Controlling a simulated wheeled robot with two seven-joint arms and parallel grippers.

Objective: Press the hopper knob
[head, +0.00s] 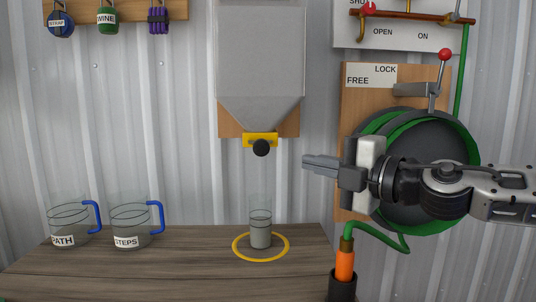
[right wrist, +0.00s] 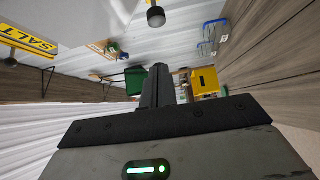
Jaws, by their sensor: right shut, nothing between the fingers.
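The grey hopper (head: 261,55) hangs on the corrugated wall and narrows to a yellow outlet plate (head: 247,140). A round black knob (head: 261,148) sticks out from that plate; it also shows at the top of the right wrist view (right wrist: 156,17). My right gripper (head: 305,162) is shut and empty, its fingers pointing left. In the head view its tips are right of the knob and slightly lower, apart from it. The shut fingers also show in the right wrist view (right wrist: 158,72). My left gripper is not in view.
A clear glass with grey contents (head: 260,236) stands in a yellow ring (head: 236,249) on the wooden bench (head: 190,265), below the knob. Two blue-handled jugs, PATH (head: 66,226) and STEPS (head: 130,226), stand left. A green hose reel (head: 440,130) is behind my right arm.

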